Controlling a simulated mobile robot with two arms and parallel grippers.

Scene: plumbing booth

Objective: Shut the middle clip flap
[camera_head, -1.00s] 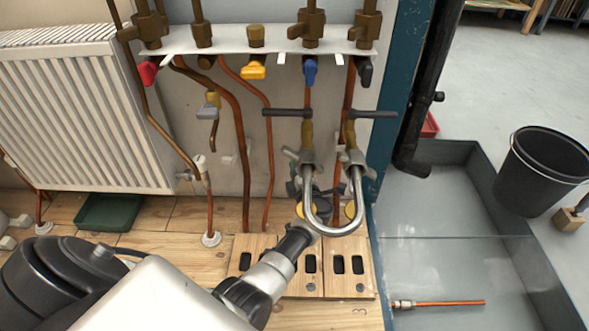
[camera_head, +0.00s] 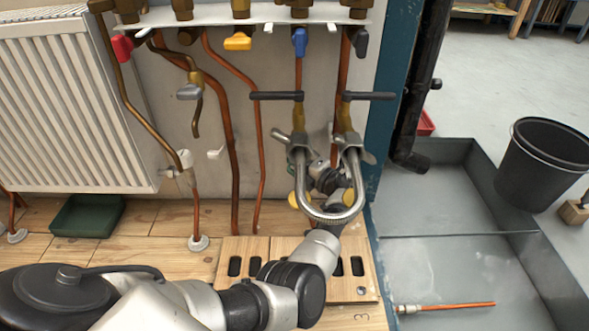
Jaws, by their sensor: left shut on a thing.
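My left arm enters at lower left and reaches behind the braided U-shaped hose (camera_head: 335,215). My left gripper (camera_head: 327,172) is at the wall, among the hose legs and copper pipes. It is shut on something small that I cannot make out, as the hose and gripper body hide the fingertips. A pale piece (camera_head: 318,140) shows just above it; I cannot tell whether it is a clip flap. A small white clip (camera_head: 215,153) is on the wall further left, apart from the gripper. Which clip is the middle one is unclear. My right gripper is out of view.
A white radiator (camera_head: 75,110) stands at left and a green tray (camera_head: 88,216) on the wooden shelf. Valves with coloured handles, such as the yellow one (camera_head: 238,41), line the top. A slotted board (camera_head: 240,262) lies below. A black bucket (camera_head: 543,165) stands right.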

